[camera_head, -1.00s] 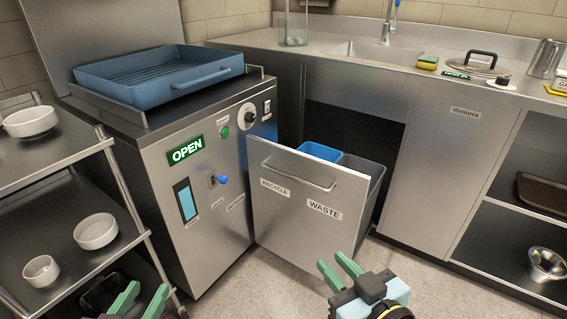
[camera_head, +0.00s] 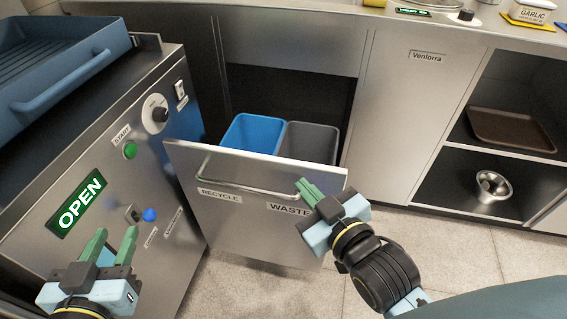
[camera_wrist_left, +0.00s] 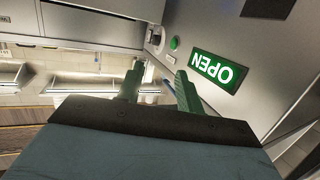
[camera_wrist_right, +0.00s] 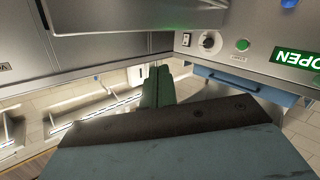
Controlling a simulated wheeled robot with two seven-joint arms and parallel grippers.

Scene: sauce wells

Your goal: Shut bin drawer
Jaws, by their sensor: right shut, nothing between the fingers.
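The bin drawer (camera_head: 240,228) is pulled out from under the counter, with RECYCLE and WASTE labels and a bar handle on its front. A blue bin (camera_head: 252,134) and a grey bin (camera_head: 312,142) stand inside it. My right gripper (camera_head: 306,188) is shut and empty, its fingertips at the right part of the drawer front near the handle's right end. I cannot tell whether they touch. The shut fingers also show in the right wrist view (camera_wrist_right: 158,78). My left gripper (camera_head: 113,240) is open and empty in front of the machine, left of the drawer.
The steel machine (camera_head: 165,205) with an OPEN sign stands close to the drawer's left side and carries a blue tray (camera_head: 60,80). Shelves at the right hold a brown tray (camera_head: 510,130) and a metal bowl (camera_head: 491,188). The floor right of the drawer is clear.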

